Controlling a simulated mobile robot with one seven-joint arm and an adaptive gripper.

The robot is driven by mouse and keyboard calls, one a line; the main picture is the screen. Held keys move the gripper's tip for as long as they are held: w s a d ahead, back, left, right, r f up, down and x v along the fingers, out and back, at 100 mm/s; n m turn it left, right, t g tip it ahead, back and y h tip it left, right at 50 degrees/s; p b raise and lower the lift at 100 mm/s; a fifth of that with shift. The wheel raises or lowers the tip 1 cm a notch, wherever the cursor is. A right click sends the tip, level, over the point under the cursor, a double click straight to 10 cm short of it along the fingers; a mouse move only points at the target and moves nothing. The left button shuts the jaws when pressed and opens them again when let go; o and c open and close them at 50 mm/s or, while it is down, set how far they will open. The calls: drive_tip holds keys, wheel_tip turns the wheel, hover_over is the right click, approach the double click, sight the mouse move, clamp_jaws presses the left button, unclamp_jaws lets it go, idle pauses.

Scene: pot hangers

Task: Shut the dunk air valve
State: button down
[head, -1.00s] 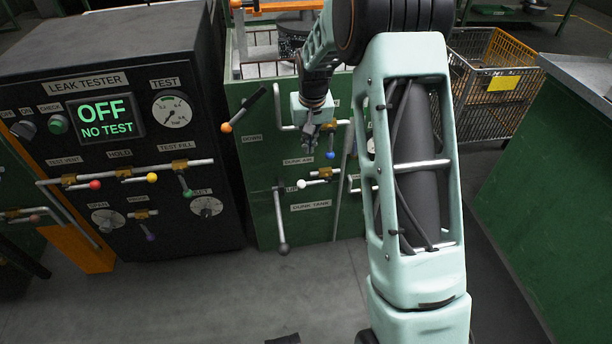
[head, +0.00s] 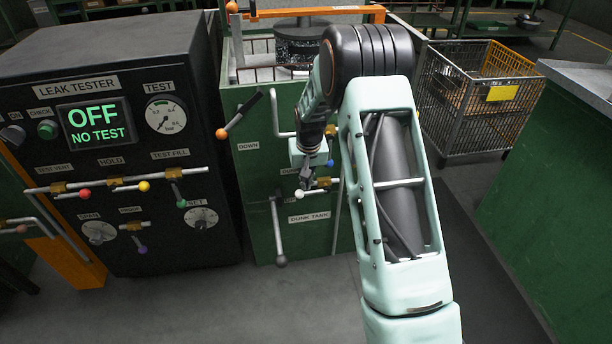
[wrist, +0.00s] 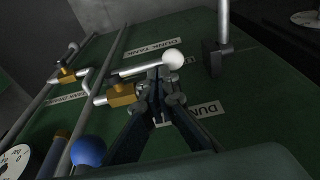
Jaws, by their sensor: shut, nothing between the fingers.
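The dunk air valve has a brass body (head: 324,182) and a silver lever ending in a white ball (head: 299,193), on the green dunk tank front. The lever points left, roughly level along its pipe. In the wrist view the white ball (wrist: 173,60) and brass body (wrist: 121,95) show clearly. My gripper (head: 304,184) is shut and empty, pointing down, with its tips at the lever near the ball. In the wrist view my gripper (wrist: 157,73) overlaps the lever beside the ball; I cannot tell whether it touches. The "DUNK AIR" label is mostly hidden behind my gripper.
A blue-ball valve (wrist: 88,151) lies close to my gripper. A long lever with a grey ball (head: 281,261) hangs below left. An orange-ball lever (head: 222,133) is at upper left. The leak tester (head: 120,150) stands left; open floor is in front.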

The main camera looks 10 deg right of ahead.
drive_tip(key=shift+s+f, duration=0.1)
drive_tip(key=shift+f, duration=0.35)
